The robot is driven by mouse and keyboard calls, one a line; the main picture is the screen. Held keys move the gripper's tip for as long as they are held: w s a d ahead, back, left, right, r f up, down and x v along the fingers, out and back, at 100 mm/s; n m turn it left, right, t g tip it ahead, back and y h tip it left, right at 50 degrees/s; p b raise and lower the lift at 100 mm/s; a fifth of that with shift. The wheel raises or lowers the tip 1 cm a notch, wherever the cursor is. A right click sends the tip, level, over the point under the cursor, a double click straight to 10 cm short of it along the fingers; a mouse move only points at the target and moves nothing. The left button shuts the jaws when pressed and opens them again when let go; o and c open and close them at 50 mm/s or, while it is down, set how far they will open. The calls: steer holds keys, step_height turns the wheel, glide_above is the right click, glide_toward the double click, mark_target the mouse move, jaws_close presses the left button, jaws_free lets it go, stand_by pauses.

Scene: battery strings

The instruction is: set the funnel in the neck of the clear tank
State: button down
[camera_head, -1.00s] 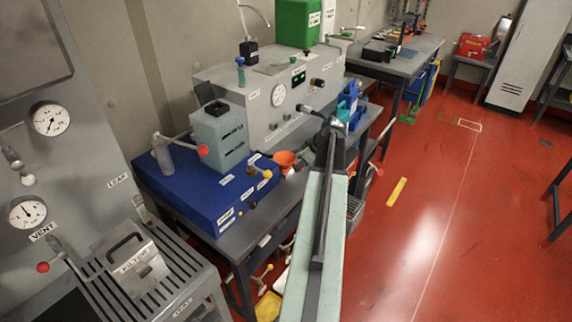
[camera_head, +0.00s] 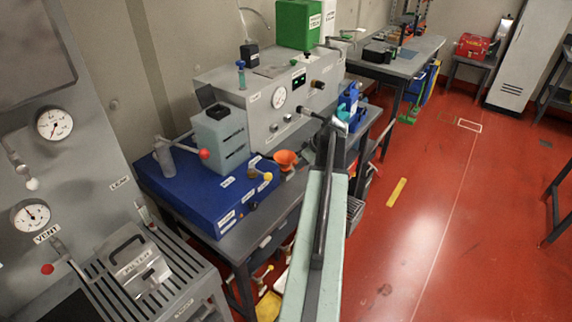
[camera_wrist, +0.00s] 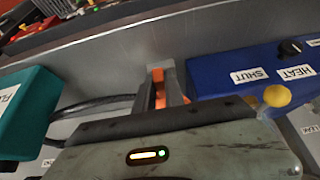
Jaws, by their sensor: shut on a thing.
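The orange funnel (camera_head: 287,158) shows in the head view just left of my arm, above the grey bench and beside the blue box. In the wrist view my gripper (camera_wrist: 165,83) is shut on the funnel (camera_wrist: 159,88), with orange showing between the two grey fingers. Much of the funnel is hidden by the fingers there. In the head view my gripper is hard to make out beside my arm. A clear bottle (camera_head: 164,157) stands on the blue box; I cannot tell a clear tank with a neck in either view.
The blue box (camera_head: 205,190) with labels and a yellow knob (camera_wrist: 277,96) lies close right of my gripper in the wrist view. A teal box (camera_wrist: 25,108) is at the left there. A grey gauge cabinet (camera_head: 255,98) stands behind. Red floor (camera_head: 430,220) is open on the right.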

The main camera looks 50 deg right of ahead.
steer(key=shift+r+p, duration=1.1)
steer(key=shift+r, duration=0.15)
steer(key=shift+f, duration=0.1)
